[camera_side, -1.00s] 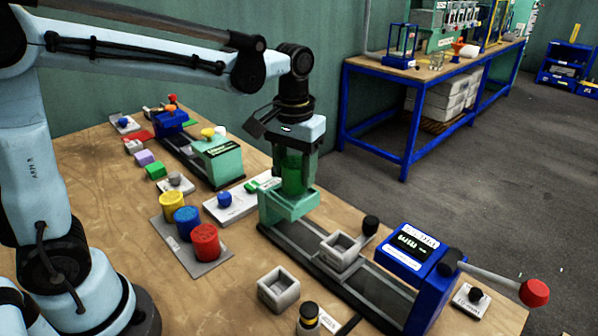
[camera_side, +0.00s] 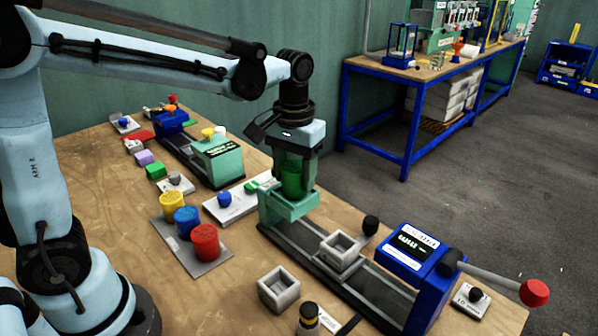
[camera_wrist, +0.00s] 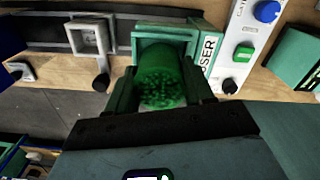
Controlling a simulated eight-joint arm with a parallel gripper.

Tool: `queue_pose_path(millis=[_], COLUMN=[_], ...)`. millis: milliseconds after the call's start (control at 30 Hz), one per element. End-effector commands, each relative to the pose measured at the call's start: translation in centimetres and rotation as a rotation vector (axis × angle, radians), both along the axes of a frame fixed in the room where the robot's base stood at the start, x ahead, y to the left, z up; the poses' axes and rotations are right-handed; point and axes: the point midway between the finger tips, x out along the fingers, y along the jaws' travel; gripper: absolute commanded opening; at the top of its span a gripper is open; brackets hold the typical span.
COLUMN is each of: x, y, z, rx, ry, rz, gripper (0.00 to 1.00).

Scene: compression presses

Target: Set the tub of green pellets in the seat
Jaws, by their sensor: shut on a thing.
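The tub of green pellets (camera_side: 292,178) is a green cylinder, upright as far as I can tell. In the wrist view the tub (camera_wrist: 160,75) shows pellets at its open top. My gripper (camera_side: 293,172) is shut on the tub, with a finger on each side; the gripper also shows in the wrist view (camera_wrist: 163,92). The tub is at the green seat (camera_side: 288,206) at the near press's far end, its lower part inside or just over the seat's walls. The seat's rim (camera_wrist: 165,33) shows around the tub in the wrist view. Whether the tub touches the seat floor is hidden.
A grey square holder (camera_side: 341,252) sits on the press rail, before the blue display block (camera_side: 413,258) and its red-knobbed lever (camera_side: 534,292). Yellow, blue and red tubs stand on a grey plate (camera_side: 187,256) to the left. A loose grey box (camera_side: 278,290) stands in front.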

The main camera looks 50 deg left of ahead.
Motion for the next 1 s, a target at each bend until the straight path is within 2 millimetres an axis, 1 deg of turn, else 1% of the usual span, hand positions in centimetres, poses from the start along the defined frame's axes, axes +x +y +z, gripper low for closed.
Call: queue_pose_path(millis=[433, 467, 600, 633, 900, 1000], x=[0.0, 0.0, 0.0, 0.0, 0.0, 0.0], y=[0.0, 0.0, 0.0, 0.0, 0.0, 0.0], z=[-0.62, -0.6, -0.59, -0.59, -0.56, -0.21], rx=[0.0, 0.0, 0.0, 0.0, 0.0, 0.0], ry=[0.0, 0.0, 0.0, 0.0, 0.0, 0.0], rz=[0.0, 0.0, 0.0, 0.0, 0.0, 0.0], gripper=[0.21, 0.57, 0.78, 0.82, 0.82, 0.82])
